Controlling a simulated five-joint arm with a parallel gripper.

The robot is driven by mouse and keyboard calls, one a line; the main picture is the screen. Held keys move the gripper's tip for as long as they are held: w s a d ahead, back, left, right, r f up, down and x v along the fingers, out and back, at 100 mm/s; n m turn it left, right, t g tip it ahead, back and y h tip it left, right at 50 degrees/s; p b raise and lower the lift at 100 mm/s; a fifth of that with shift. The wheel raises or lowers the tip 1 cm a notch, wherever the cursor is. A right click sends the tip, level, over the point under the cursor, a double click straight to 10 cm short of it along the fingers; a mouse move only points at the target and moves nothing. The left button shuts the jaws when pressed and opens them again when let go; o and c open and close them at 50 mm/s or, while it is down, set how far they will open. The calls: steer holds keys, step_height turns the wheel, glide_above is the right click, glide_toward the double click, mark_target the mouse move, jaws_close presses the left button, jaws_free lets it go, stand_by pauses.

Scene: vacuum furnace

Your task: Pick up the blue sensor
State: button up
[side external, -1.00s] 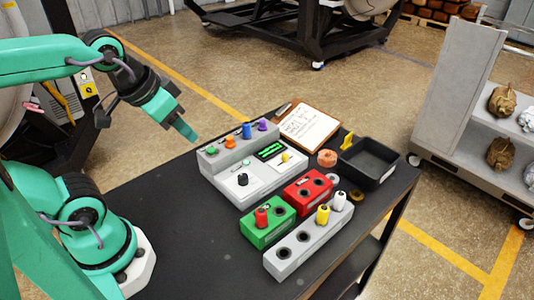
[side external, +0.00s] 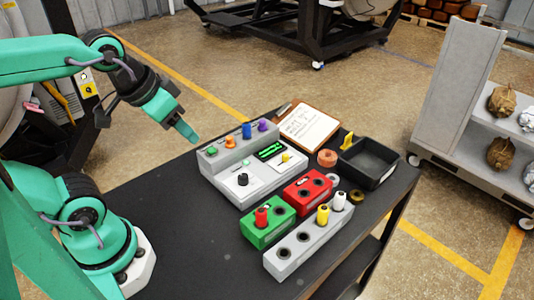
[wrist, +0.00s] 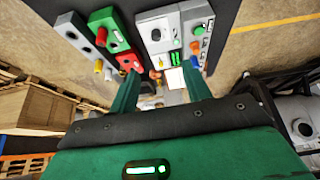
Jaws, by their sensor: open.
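The blue sensor (side external: 247,130) stands upright in the back row of the grey console (side external: 225,160), between an orange and a purple one. My gripper (side external: 187,132) hangs in the air to the left of the console, apart from the sensor. In the wrist view my gripper (wrist: 160,85) has its two green fingers spread, with nothing held between them.
A green block (side external: 262,236), a red block (side external: 300,205) and a light grey block (side external: 285,262) hold red, yellow and white sensors. A black tray (side external: 392,178) and a clipboard (side external: 308,127) lie behind. The table's left front (side external: 190,220) is clear.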

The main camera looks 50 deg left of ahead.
steer(key=shift+w+r, duration=0.1)
steer(key=m+g, duration=0.4)
steer(key=g, duration=0.2)
glide_above(247, 123)
steer(key=f, duration=0.7)
steer(key=shift+d, duration=0.25)
steer(key=shift+w+a+f+m, duration=0.1)
steer(key=shift+a+f+m, duration=0.05)
steer(key=shift+f+m, duration=0.15)
steer(key=shift+f, duration=1.25)
steer(key=shift+f, duration=0.1)
